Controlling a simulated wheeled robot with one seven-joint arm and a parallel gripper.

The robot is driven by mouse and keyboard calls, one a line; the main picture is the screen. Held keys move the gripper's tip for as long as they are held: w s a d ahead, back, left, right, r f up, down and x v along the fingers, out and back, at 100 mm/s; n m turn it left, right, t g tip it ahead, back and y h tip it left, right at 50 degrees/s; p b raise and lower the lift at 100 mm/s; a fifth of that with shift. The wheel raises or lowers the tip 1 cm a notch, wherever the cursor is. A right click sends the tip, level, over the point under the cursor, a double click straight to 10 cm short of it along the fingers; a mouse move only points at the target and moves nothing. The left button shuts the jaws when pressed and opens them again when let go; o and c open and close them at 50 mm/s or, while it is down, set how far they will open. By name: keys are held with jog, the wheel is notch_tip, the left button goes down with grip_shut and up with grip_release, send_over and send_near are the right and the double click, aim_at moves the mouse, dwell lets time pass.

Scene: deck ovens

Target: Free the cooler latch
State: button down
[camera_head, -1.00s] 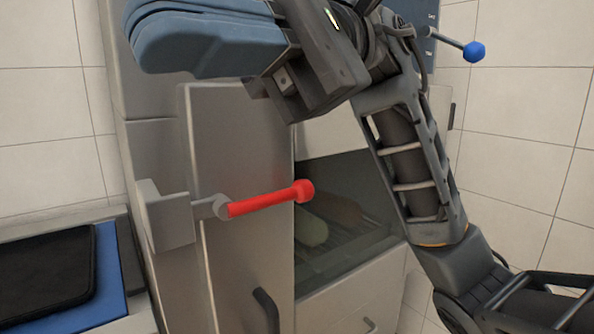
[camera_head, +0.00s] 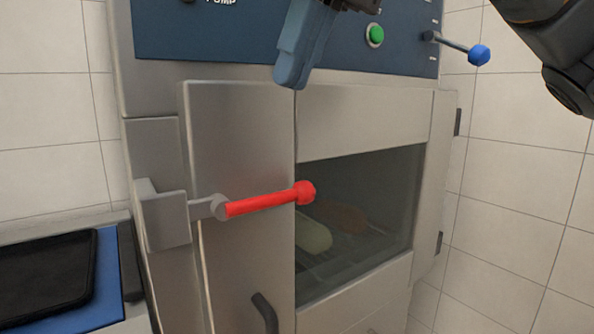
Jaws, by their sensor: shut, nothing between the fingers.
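The latch is a red lever (camera_head: 262,202) with a round red knob at its right end. It sticks out to the right from a grey bracket (camera_head: 170,220) at the left edge of the cooler door (camera_head: 240,130), nearly level and tilted slightly up. The door looks closed. My gripper (camera_head: 291,82) is at the top middle, above the lever and apart from it, in front of the blue panel. Its blue fingers are together and empty, pointing down. The upper part of the gripper is cut off by the frame.
The blue panel (camera_head: 230,40) carries a green button (camera_head: 375,35) and a blue-knobbed lever (camera_head: 478,55) at right. A dark door handle (camera_head: 265,312) sits low. The window (camera_head: 375,200) shows loaves inside. A black tray (camera_head: 45,275) on a blue surface stands at left. Space before the door is clear.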

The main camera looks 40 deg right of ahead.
jog(key=d, duration=0.1)
jog(key=d+r+h, duration=0.1)
jog(key=h, duration=0.1)
jog(key=shift+w+d+r+t, duration=0.25)
jog(key=shift+d+t, duration=0.15)
jog(key=b, duration=0.1)
send_near(247, 202)
jog(key=w+d+f, duration=0.1)
jog(key=f, duration=0.1)
jog(key=w+d+f, duration=0.1)
jog(key=d+f, duration=0.3)
jog(key=shift+w+d, duration=0.25)
jog(key=shift+w, duration=0.15)
jog(key=shift+f, duration=0.1)
